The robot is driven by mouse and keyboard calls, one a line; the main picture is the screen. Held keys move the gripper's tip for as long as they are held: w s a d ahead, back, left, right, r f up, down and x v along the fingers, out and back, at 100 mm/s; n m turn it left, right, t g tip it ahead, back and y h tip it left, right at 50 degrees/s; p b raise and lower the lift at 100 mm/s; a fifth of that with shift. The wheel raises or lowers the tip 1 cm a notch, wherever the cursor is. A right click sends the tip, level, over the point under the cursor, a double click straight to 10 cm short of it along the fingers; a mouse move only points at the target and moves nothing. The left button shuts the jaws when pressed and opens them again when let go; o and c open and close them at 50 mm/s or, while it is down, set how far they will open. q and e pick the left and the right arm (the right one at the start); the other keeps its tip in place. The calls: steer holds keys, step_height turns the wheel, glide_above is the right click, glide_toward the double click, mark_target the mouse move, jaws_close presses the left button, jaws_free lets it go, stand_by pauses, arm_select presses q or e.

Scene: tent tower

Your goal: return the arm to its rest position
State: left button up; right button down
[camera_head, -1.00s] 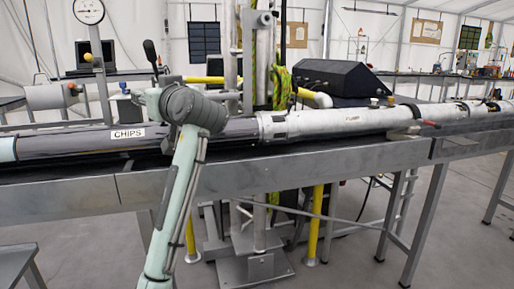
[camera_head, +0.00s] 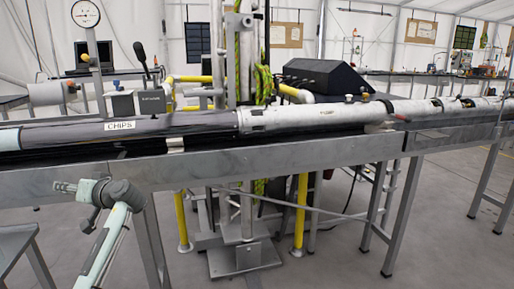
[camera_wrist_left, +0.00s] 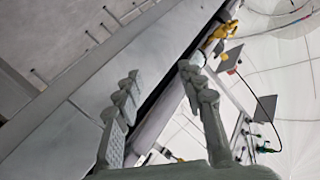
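My left arm comes up from the lower left in the head view, bent at the wrist. Its gripper (camera_head: 62,187) points left, in front of the metal bench (camera_head: 270,160) and below its top. In the left wrist view the two fingers stand apart with nothing between them, so the gripper (camera_wrist_left: 160,80) is open and empty. My right gripper is in neither view.
A long grey pipe (camera_head: 75,131) labelled CHIPS and a white pipe (camera_head: 300,119) lie along the bench. A black box (camera_head: 335,76) and a round gauge (camera_head: 85,14) stand behind. A low metal table (camera_head: 14,240) is at lower left.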

arm_select(q)
steer(key=s+a+f+g, duration=0.2)
steer(key=s+a+f, duration=0.2)
steer(key=a+f, duration=0.3)
steer(key=w+d+f+m+t+h, duration=0.5)
steer(key=w+d+f+m+h, duration=0.25)
steer(key=w+d+h, duration=0.5)
steer(key=s+d+f+g, duration=0.1)
steer(key=s+d+f, duration=0.3)
steer(key=s+f, duration=0.4)
steer(key=s+d+f+g, duration=0.1)
steer(key=s+d+f, duration=0.3)
steer(key=f, duration=0.5)
steer(key=s+d+f+g, duration=0.1)
steer(key=s+d+f, duration=0.1)
steer(key=s+f, duration=0.4)
steer(key=s+d+f+g, duration=0.2)
steer(key=s+f, duration=0.4)
steer(key=s, duration=1.1)
steer(key=s+d+f+g+h, duration=0.1)
steer(key=s+d+f, duration=0.2)
steer(key=s+f, duration=0.3)
steer(key=s+m, duration=0.1)
steer(key=s, duration=0.4)
steer(key=shift+s+d+g, duration=0.3)
steer(key=shift+g, duration=0.1)
